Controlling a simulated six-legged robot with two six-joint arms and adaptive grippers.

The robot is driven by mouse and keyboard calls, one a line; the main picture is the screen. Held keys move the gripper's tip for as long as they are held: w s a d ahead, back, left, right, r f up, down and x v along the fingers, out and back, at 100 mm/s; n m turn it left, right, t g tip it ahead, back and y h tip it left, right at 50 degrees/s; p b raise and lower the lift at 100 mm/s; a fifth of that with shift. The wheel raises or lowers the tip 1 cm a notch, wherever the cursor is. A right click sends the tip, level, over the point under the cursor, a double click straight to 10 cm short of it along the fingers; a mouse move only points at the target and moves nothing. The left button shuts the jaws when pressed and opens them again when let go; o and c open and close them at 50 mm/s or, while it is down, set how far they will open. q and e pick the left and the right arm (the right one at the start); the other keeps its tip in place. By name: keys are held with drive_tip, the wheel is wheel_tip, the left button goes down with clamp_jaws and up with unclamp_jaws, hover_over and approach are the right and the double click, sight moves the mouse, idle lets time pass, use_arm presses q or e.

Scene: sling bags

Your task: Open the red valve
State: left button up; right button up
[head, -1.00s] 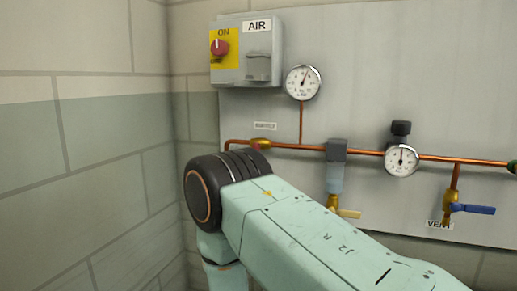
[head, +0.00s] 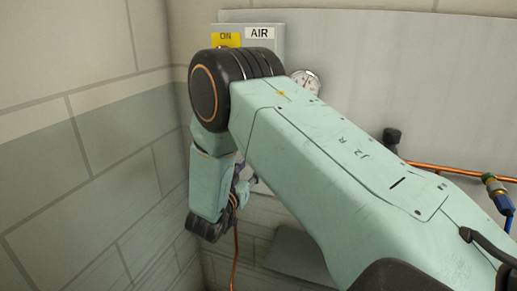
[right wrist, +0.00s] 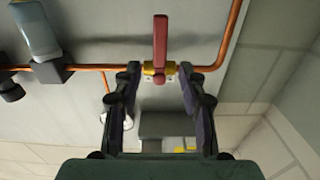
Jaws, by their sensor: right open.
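The red valve's lever (right wrist: 160,40) shows in the right wrist view, straight along the picture's vertical and across the copper pipe. Its yellow brass body (right wrist: 160,69) sits on the pipe. My right gripper (right wrist: 160,76) is open, with one finger on each side of the brass body. I see no clear contact. In the head view my right arm hides the valve and most of the gripper. My left gripper is not in view.
The copper pipe (right wrist: 207,68) bends beside the valve. In the head view the AIR box (head: 275,34) and a round gauge (head: 305,81) are partly behind my arm. A wall (head: 90,130) stands close on the left.

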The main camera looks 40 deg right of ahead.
drive_tip(key=p+x, duration=0.1)
drive_tip(key=x, duration=0.6)
drive_tip(key=shift+w+d, duration=0.2)
drive_tip(key=shift+d, duration=0.1)
drive_tip(key=shift+f, duration=0.1)
clamp_jaws()
idle(0.4)
